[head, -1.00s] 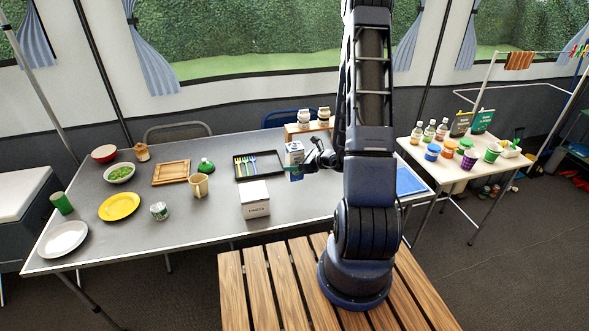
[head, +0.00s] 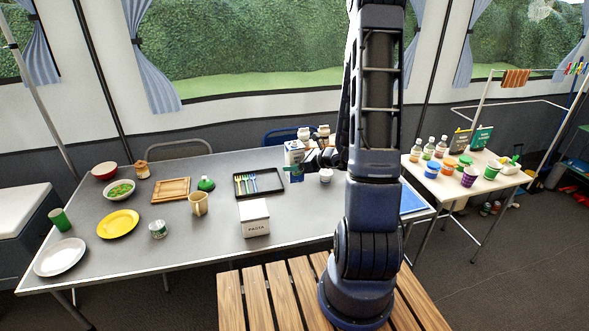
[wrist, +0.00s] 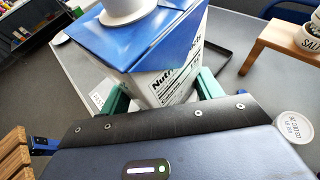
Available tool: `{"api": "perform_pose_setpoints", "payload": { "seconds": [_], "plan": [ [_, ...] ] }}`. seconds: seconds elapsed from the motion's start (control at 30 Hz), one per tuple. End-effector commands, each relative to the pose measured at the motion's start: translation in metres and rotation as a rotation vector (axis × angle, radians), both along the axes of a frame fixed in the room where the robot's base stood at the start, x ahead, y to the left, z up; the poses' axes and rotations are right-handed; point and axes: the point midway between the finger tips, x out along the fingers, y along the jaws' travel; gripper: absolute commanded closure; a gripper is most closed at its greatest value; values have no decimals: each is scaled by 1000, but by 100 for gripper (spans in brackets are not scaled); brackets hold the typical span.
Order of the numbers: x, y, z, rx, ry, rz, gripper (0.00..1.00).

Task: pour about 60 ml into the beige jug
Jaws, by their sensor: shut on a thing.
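The beige jug (head: 198,203) stands upright on the grey table, left of the middle, its handle to the left. My gripper (head: 312,160) is shut on a blue and white carton (head: 293,162) near the table's back, well to the right of the jug. In the wrist view the carton (wrist: 165,60) sits between my green fingers (wrist: 162,95), with a white cap on its blue top. It looks upright in the head view. Any liquid inside is hidden, and the jug's inside is too small to read.
A white box (head: 254,219) stands between the jug and my arm. A cutlery tray (head: 270,184) lies behind it. A green-lidded item (head: 206,184) stands behind the jug, and a can (head: 158,229) to its left. A white lidded container (head: 326,175) stands near my gripper.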

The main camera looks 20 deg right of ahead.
Motion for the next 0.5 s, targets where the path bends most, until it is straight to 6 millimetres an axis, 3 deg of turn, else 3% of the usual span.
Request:
{"api": "perform_pose_setpoints", "payload": {
  "seconds": [0.5],
  "plan": [
    [0, 0, 24, 1, -1, 0, 62]
  ]
}}
